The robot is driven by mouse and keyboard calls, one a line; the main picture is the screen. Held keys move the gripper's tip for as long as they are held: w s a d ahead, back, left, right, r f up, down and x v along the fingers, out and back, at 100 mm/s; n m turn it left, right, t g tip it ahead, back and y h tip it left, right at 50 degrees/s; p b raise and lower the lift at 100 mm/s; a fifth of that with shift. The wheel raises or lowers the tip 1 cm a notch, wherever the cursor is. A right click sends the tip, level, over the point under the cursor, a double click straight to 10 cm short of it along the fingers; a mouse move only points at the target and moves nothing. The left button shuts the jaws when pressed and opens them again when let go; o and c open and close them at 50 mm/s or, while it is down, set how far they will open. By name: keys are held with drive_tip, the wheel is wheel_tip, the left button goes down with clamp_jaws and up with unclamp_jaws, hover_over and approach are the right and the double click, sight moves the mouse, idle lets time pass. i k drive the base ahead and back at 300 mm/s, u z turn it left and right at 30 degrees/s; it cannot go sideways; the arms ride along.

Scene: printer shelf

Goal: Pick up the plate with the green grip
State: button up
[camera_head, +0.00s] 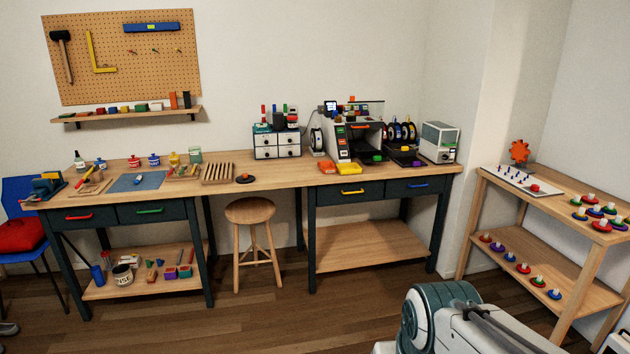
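No plate with a green grip can be made out for certain at this distance. A small flat green piece (371,158) shows at the front of the 3D printer (352,138) on the workbench; I cannot tell whether it is a grip. A flat orange piece (327,167) lies to the left of the printer's front. Part of my arm shows at the bottom right; my gripper is not in view.
The long workbench (290,178) has drawers, one with a green handle (150,210). A stool (250,211) stands at its front. A wooden rack (515,198) on the right holds several coloured discs. The wooden floor (270,318) before the bench is clear.

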sight(373, 154)
drive_tip(key=i, duration=1.6)
drive_tip(key=z, duration=0.2)
drive_tip(key=i, duration=2.55)
drive_tip(key=z, duration=0.15)
